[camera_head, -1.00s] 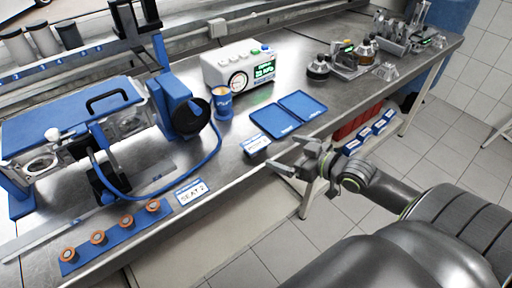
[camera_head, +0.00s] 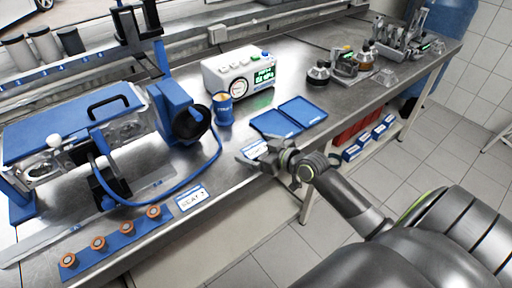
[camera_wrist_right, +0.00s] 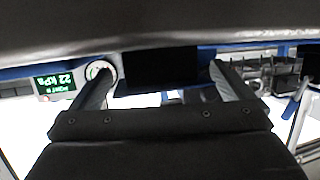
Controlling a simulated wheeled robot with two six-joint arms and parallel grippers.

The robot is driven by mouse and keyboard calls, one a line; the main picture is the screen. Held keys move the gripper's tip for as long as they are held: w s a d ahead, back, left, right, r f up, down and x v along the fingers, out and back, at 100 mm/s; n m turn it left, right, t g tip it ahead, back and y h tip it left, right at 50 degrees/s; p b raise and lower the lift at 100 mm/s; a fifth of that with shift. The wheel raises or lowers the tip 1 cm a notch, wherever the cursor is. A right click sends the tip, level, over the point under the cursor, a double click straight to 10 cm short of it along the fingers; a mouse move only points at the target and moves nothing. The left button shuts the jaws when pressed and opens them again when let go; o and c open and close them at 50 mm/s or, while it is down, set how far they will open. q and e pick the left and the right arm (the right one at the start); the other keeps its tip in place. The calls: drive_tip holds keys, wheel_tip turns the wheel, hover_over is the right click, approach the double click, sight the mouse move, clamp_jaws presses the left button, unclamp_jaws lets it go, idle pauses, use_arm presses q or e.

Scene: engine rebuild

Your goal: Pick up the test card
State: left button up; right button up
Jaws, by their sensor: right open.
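A small white card with a blue edge (camera_head: 257,147) lies near the front edge of the steel bench, just in front of the blue tray. It looks like the test card, but its print is too small to read. My right gripper (camera_head: 249,158) is at this card and partly covers it; I cannot tell whether they touch. In the right wrist view its two fingers (camera_wrist_right: 162,88) are wide apart, with no card clearly seen between them. Another card, marked SEAT 2 (camera_head: 193,198), lies to the left on the bench edge. My left gripper is not in view.
A white gauge box (camera_head: 238,74) with a green display stands behind a blue cup (camera_head: 222,108). A blue two-panel tray (camera_head: 290,117) lies beside the card. A blue hose (camera_head: 185,188) loops at the left. A blue strip with several copper-coloured rings (camera_head: 125,237) lies at front left.

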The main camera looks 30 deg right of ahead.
sight(256, 148)
drive_tip(key=c, duration=0.9)
drive_tip(key=shift+w, duration=0.1)
wheel_tip(256, 148, up, 10)
drive_tip(key=shift+f+p, duration=0.1)
drive_tip(key=shift+p, duration=0.2)
drive_tip(key=s+a+n+y, duration=0.1)
drive_tip(key=s+a, duration=0.4)
drive_tip(key=a, duration=0.1)
drive_tip(key=shift+f+g, duration=0.3)
drive_tip(key=shift+f, duration=0.1)
drive_tip(key=s+a+r+n+y, duration=0.1)
drive_tip(key=s+a+y, duration=0.1)
drive_tip(key=s+a, duration=0.5)
drive_tip(key=shift+s+r+n+g, duration=0.3)
drive_tip(key=shift+s+r, duration=0.05)
drive_tip(key=shift+r, duration=0.05)
